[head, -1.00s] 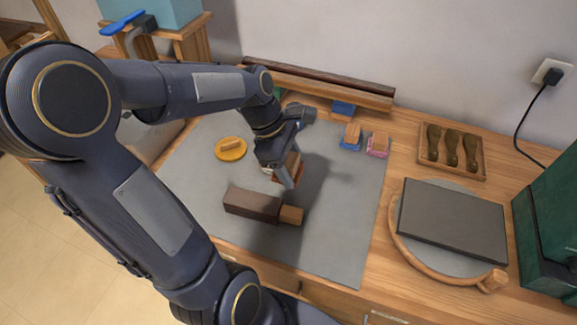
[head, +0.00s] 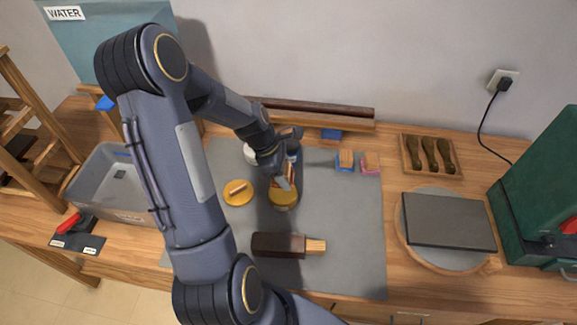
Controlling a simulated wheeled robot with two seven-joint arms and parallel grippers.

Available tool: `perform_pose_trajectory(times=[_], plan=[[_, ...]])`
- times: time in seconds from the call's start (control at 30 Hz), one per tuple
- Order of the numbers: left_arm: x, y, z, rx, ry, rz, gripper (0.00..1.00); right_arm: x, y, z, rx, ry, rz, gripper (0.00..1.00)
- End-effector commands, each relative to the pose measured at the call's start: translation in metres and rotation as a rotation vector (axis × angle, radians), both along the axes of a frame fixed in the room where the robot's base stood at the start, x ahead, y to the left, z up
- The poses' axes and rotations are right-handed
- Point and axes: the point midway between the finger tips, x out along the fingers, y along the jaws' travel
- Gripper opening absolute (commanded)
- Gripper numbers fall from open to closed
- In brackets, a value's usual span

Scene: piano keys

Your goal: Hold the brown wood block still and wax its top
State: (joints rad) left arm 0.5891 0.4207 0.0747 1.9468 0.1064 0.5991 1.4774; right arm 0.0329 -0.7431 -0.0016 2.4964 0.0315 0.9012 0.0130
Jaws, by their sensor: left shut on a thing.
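The brown wood block (head: 278,245) lies on the grey mat near its front edge, with a pale wood end (head: 315,247) at its right. My left gripper (head: 284,181) is behind the block, apart from it, over a round yellow container (head: 284,197). It is shut on a small brown-orange piece that is largely hidden by the fingers. I cannot tell whether this piece touches the container. A yellow disc (head: 238,197) with a pale stick-like piece on it lies to the left. My right gripper is not in view.
Two small blue and pink-based blocks (head: 346,160) stand at the mat's back right. A dark slab (head: 448,221) on a round board, a tray of brown-handled tools (head: 429,154) and a green case (head: 540,185) are at the right. A grey bin (head: 118,180) is at the left. The mat's right side (head: 350,220) is clear.

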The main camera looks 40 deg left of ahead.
Motion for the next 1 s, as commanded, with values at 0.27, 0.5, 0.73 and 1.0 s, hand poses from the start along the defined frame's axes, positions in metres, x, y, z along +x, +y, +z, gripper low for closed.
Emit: perform_pose_trajectory(times=[0.27,0.5,0.73,1.0], plan=[[0.001,0.003,-0.01,-0.001,-0.001,0.012,0.37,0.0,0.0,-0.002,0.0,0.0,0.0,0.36],[0.001,0.003,-0.032,-0.001,-0.001,0.014,0.37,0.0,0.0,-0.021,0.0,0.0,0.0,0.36],[0.001,0.003,-0.056,0.0,-0.001,0.011,0.37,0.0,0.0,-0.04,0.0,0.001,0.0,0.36],[0.001,0.003,-0.063,-0.001,-0.001,0.012,0.37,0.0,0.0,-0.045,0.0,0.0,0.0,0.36]])
